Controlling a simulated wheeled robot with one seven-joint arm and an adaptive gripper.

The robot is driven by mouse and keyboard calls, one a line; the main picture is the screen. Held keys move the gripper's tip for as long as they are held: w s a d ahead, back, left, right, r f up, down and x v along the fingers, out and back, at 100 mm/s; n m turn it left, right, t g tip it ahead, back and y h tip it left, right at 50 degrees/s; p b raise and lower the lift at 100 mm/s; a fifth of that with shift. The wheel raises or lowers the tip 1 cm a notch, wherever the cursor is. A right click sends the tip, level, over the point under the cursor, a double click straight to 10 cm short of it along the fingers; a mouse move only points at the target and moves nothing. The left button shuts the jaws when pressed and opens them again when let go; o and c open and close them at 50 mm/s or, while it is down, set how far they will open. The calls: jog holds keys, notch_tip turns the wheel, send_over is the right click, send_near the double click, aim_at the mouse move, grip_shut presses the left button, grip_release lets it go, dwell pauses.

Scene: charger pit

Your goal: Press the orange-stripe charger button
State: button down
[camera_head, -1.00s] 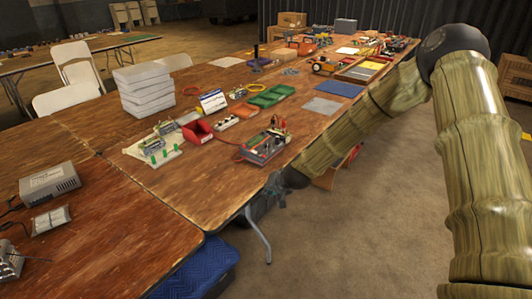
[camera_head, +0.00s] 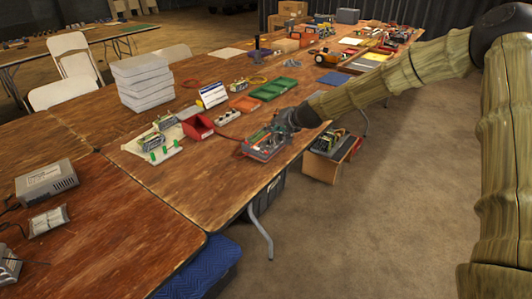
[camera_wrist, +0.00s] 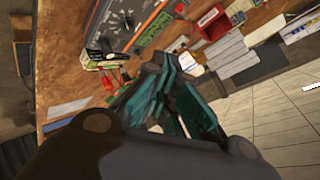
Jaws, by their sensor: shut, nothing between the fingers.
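My gripper (camera_head: 284,122) is shut and empty. In the head view it is at the table's near edge, over or against the back right of a grey charger-like device with red trim (camera_head: 262,148). I cannot tell whether they touch. The wrist view shows its dark and teal fingers (camera_wrist: 170,75) above the cluttered tabletop. My gripper and arm cover part of the device.
A red open bin (camera_head: 198,127), a green tray (camera_head: 274,89) and a board with green posts (camera_head: 155,150) lie nearby. A stack of white boxes (camera_head: 143,84) stands behind. A grey power unit (camera_head: 46,181) sits at left.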

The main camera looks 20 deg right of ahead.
jog(key=shift+f, duration=0.1)
jog(key=shift+w+a+f+b, duration=0.2)
jog(key=shift+f+b, duration=0.8)
jog(key=shift+f, duration=0.4)
jog(key=shift+w+a+f+b, duration=0.2)
jog(key=shift+f+b, duration=0.8)
jog(key=shift+f, duration=0.45)
jog(key=shift+w+a+f+b, duration=0.2)
jog(key=shift+f+b, duration=0.8)
jog(key=shift+f, duration=0.4)
jog(key=shift+f, duration=0.1)
jog(key=shift+f+b, duration=0.3)
jog(key=shift+w+a+f+b, duration=0.1)
jog(key=shift+f+b, duration=0.2)
jog(key=shift+f, duration=0.1)
jog(key=shift+r, duration=0.1)
jog(key=shift+r+p, duration=0.55)
jog(key=shift+r, duration=0.1)
jog(key=shift+r, duration=0.15)
jog(key=shift+s+d+r+p, duration=0.15)
jog(key=shift+r+p, duration=0.4)
jog(key=shift+r, duration=0.25)
jog(key=shift+s+d+r+p, duration=0.1)
jog(key=shift+s+r+p, duration=0.1)
jog(key=shift+r+p, duration=0.5)
jog(key=shift+s+d+r+p, duration=0.15)
jog(key=shift+r+p, duration=0.3)
jog(key=shift+r, duration=0.4)
